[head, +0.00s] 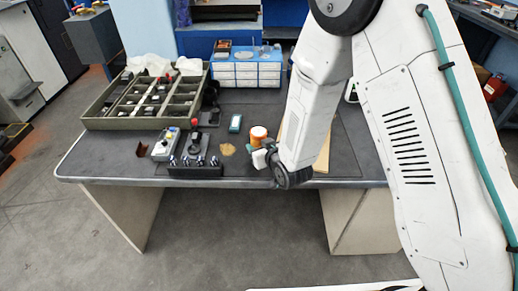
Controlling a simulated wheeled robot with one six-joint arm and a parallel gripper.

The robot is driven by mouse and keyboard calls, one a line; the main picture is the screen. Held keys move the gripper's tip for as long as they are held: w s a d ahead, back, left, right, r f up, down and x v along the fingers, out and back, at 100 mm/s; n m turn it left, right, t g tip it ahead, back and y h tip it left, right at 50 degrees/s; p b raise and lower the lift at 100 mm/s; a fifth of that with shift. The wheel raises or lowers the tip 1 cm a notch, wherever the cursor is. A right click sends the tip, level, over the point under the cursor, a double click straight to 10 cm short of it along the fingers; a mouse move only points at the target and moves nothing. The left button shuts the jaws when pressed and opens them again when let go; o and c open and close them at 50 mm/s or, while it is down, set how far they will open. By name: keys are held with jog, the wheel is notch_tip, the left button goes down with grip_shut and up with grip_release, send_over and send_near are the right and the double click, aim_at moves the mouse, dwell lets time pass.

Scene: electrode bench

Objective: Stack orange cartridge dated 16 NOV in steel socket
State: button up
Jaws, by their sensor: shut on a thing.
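An orange cylinder with a pale band, the orange cartridge (259,133), stands upright near the front middle of the bench. My gripper (262,156) reaches in from the right at its lower part and is shut on it. My wrist and fingers cover part of its base, so I cannot tell whether it touches anything below. Its date is too small to read. I cannot pick out the steel socket for certain; it may be hidden by my arm.
A divided tray (95,123) fills the bench's left. A blue-and-white drawer unit (246,74) stands at the back. A black rack (195,171), a grey control box (165,145) and a teal item (235,123) lie left of my gripper. The bench (120,171) ends close in front.

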jog(key=shift+s+f, duration=0.1)
jog(key=shift+f, duration=1)
jog(key=shift+f, duration=0.15)
jog(key=o, duration=0.8)
jog(key=shift+o, duration=0.2)
